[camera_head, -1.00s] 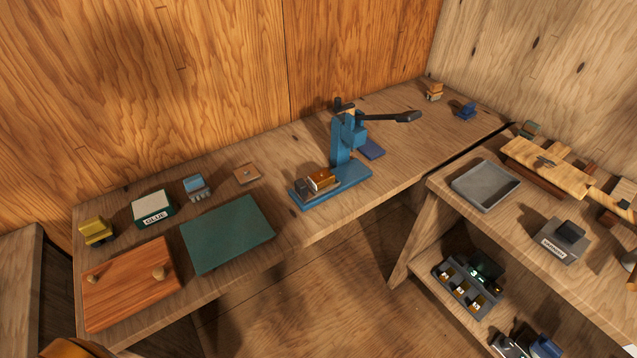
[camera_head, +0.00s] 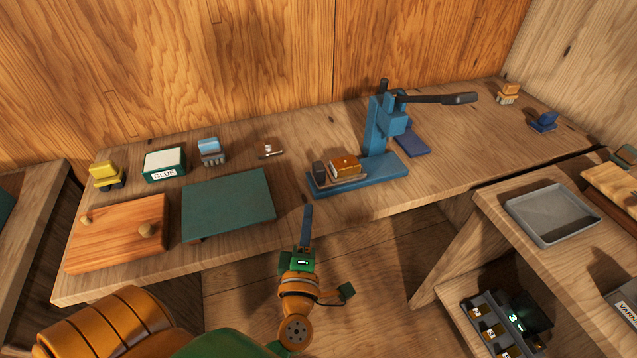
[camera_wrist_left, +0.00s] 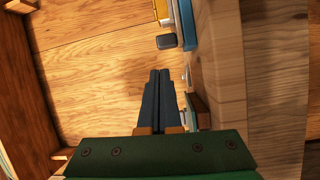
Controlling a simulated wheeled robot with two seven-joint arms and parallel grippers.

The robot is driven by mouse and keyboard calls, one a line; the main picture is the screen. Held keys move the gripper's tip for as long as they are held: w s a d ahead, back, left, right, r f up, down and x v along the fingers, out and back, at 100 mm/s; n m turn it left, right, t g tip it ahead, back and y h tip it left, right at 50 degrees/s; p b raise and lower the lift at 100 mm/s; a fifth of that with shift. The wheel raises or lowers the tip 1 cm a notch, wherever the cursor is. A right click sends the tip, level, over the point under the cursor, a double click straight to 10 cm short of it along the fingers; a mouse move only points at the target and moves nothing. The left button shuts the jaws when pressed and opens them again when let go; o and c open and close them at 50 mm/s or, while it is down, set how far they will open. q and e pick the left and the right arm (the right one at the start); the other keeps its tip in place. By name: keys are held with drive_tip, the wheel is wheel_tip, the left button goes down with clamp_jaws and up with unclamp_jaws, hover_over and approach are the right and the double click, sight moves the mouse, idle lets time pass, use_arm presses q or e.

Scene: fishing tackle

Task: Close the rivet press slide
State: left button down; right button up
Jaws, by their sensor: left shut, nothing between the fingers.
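The blue rivet press (camera_head: 380,125) stands on the workbench, right of the middle in the head view. Its slide (camera_head: 349,182) sits at the left end of the press base (camera_head: 390,174). The slide carries an orange-brown block (camera_head: 345,165) and a dark block (camera_head: 319,173) at its left end. It sits out to the left of the upright column. My left gripper (camera_head: 308,209) is shut and empty, in front of the bench edge, below and left of the slide, apart from it. In the left wrist view the shut fingers (camera_wrist_left: 158,74) point toward the dark block (camera_wrist_left: 165,42). My right gripper is not in view.
A green mat (camera_head: 228,205), a wooden board (camera_head: 118,235) with knobs and a glue box (camera_head: 164,165) lie left of the press. The press lever (camera_head: 445,99) reaches right. A second bench with a grey tray (camera_head: 553,215) stands at the right.

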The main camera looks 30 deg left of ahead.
use_arm(q)
drive_tip(key=s+a+n+y, duration=0.1)
drive_tip(key=a+n+g+y, duration=0.1)
drive_tip(key=a+n, duration=0.1)
drive_tip(key=shift+s+f+g, duration=0.2)
drive_tip(key=shift+s+g, duration=0.1)
drive_tip(key=shift+s, duration=0.1)
drive_tip(key=shift+w+a, duration=0.15)
drive_tip(key=shift+w, duration=0.15)
drive_tip(key=p+x, duration=0.1)
drive_tip(key=x, duration=0.7)
drive_tip(key=shift+w+a, duration=0.2)
drive_tip(key=shift+w, duration=0.2)
drive_tip(key=w+d, duration=0.2)
drive_tip(key=w, duration=0.1)
drive_tip(key=shift+f, duration=0.15)
drive_tip(key=shift+w+d, duration=0.2)
drive_tip(key=shift+d, duration=0.05)
